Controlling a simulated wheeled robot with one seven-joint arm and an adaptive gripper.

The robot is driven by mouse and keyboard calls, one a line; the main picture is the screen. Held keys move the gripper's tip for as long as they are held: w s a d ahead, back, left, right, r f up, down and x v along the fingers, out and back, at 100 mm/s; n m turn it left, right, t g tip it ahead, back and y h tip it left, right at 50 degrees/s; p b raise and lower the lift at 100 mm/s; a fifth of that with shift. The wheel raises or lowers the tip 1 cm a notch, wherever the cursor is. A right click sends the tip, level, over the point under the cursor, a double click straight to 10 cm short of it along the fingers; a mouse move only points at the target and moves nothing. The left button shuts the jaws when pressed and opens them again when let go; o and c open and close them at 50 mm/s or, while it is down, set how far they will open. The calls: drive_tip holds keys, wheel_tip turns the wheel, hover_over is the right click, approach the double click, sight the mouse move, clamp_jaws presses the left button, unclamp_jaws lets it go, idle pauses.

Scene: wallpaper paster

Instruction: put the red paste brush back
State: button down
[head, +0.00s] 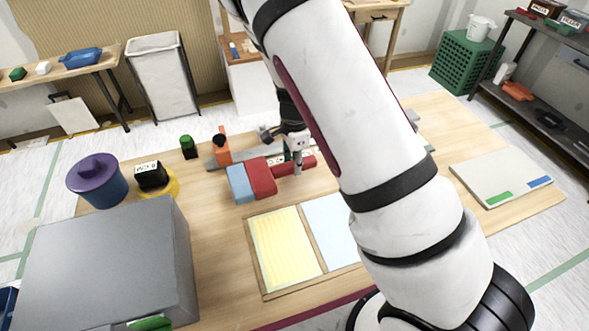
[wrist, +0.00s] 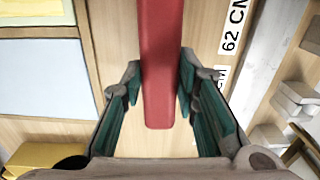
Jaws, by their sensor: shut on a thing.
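The red paste brush (head: 262,178) lies at the middle of the wooden table in the head view. It has a wide red head at the left and a handle reaching right. My gripper (head: 297,165) is over the handle and is shut on it. In the wrist view, the red handle (wrist: 160,40) runs between the two fingers of my gripper (wrist: 160,78), its end toward my palm. My arm hides part of the table to the right.
A grey rail with an orange tool (head: 222,148) stands behind the brush. A framed tray (head: 285,251) with yellow and pale blue panels lies in front. A purple-lidded pot (head: 97,182), a black box (head: 151,176) and a large grey box (head: 100,260) occupy the left. A white board (head: 500,180) lies right.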

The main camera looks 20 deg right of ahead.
drive_tip(key=shift+f, duration=1.55)
drive_tip(key=c, duration=1.2)
unclamp_jaws()
drive_tip(key=shift+c, duration=0.2)
drive_tip(key=shift+f, duration=0.15)
